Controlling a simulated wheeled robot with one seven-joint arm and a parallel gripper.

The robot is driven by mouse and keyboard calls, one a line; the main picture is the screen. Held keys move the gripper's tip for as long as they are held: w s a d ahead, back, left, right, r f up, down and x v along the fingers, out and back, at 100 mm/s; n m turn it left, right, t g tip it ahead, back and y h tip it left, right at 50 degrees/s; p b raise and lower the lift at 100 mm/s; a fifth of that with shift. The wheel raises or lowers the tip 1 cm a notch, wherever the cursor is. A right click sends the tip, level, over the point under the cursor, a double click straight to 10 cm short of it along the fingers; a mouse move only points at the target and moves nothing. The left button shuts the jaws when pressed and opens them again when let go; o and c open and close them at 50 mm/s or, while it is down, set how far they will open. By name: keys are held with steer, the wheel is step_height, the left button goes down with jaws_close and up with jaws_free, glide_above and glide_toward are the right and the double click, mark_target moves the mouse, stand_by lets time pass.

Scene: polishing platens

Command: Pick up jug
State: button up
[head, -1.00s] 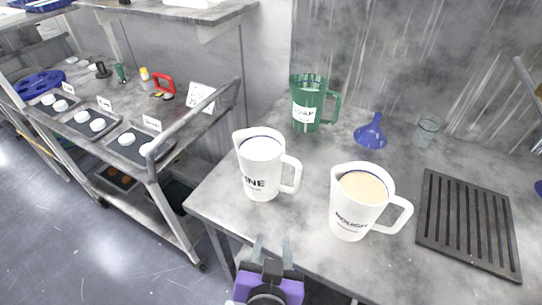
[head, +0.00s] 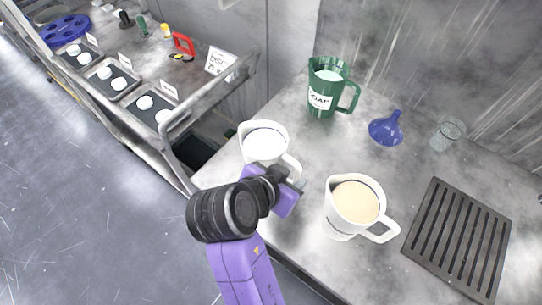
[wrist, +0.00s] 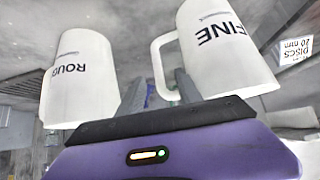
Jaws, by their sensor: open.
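Three jugs stand on the grey bench. The white FINE jug (head: 249,151) holds pale liquid; my arm partly hides it in the head view. It shows upside down in the wrist view (wrist: 225,55), its handle (wrist: 157,68) facing my fingers. The white ROUGH jug (head: 343,215) holds cream liquid and shows at left in the wrist view (wrist: 80,80). The green SOAP jug (head: 322,98) stands at the back. My gripper (wrist: 158,90) is open and empty, its fingers either side of the FINE handle's line. Whether they touch the handle I cannot tell.
A blue funnel (head: 385,130) and a clear glass (head: 446,135) stand at the back right. A dark slotted rack (head: 459,240) lies at the right. A cart (head: 222,99) with discs on trays stands at the left, close to the bench.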

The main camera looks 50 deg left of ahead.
mark_target(295, 175)
steer(key=p+x, duration=0.1)
steer(key=x, duration=0.4)
steer(key=shift+d+f, duration=0.1)
steer(key=shift+f, duration=0.1)
jaws_close()
stand_by(1.1)
steer(key=shift+r, duration=0.2)
